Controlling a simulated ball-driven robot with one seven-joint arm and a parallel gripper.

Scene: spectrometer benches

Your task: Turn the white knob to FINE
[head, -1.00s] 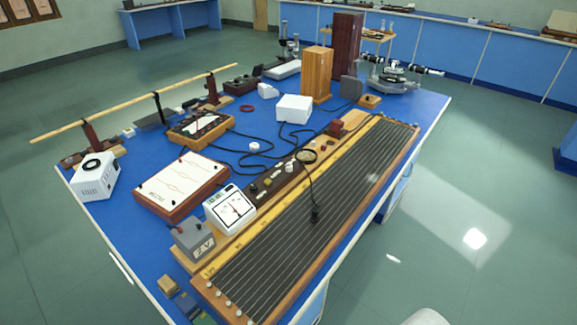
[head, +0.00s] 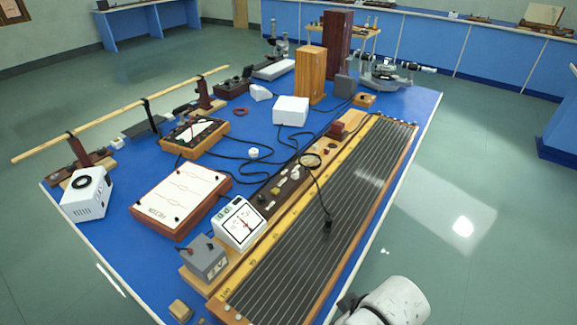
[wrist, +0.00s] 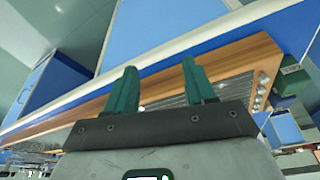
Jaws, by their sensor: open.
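A small white knob (head: 295,174) stands on a dark brown panel (head: 283,184) that runs along the yellow wooden edge of the long wire board (head: 335,215). Other small knobs, one yellowish, sit beside it. Its markings are too small to read. My gripper (wrist: 160,68) shows in the wrist view with two green fingers spread apart and nothing between them. The wire board's wooden edge lies beyond the fingers. In the head view my white arm is at the lower right, beside the table's near right side, well away from the knob.
A black cable loops over the panel and board. A white box (head: 291,111) and wooden cabinet (head: 311,75) stand behind. The floor right of the table is clear.

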